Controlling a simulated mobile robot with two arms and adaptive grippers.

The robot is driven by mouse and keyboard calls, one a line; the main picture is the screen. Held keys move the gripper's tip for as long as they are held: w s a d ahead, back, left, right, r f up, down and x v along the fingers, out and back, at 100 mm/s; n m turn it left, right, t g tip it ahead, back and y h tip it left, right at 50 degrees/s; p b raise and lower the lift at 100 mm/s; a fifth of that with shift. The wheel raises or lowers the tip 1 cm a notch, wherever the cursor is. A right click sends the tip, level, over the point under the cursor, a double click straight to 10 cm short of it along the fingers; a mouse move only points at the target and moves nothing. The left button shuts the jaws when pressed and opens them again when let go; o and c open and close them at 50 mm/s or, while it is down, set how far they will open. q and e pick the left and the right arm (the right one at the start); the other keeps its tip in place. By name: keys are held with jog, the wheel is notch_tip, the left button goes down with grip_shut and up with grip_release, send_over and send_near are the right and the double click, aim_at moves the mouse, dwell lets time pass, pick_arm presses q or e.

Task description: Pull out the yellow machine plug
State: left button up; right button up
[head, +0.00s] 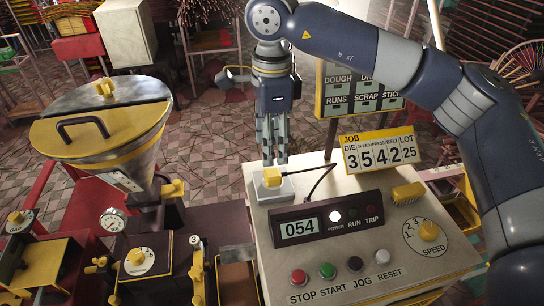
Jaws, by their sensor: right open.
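The yellow plug (272,177) sits upright in a light grey socket block (281,190) at the back left of the cream control console (262,262). A black cable (322,181) runs from the plug area toward the right. My right gripper (273,160) points straight down, its fingers open, with the tips at the top of the plug in the picture. I cannot tell whether the fingers touch the plug or are just behind or above it. My left gripper is out of view.
Beside the plug stand a yellow job card (379,150) and a dark display box (329,217). A metal hopper machine (105,135) stands left.

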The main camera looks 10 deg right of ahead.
aim_at(273, 172)
jog(key=shift+w+d+r, duration=0.1)
jog(key=shift+w+d, duration=0.1)
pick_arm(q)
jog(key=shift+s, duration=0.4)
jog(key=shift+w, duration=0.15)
pick_arm(e)
jog(key=shift+s+r, duration=0.1)
jog(key=shift+s, duration=0.1)
jog(key=shift+w+f+b, duration=0.1)
jog(key=shift+f+b, duration=0.3)
jog(key=shift+f, duration=0.25)
notch_tip(273, 172, down, 7)
jog(key=b, duration=0.4)
jog(key=shift+r+b, duration=0.1)
jog(key=shift+b, duration=0.2)
jog(key=shift+f+b, duration=0.45)
jog(key=shift+f, duration=0.1)
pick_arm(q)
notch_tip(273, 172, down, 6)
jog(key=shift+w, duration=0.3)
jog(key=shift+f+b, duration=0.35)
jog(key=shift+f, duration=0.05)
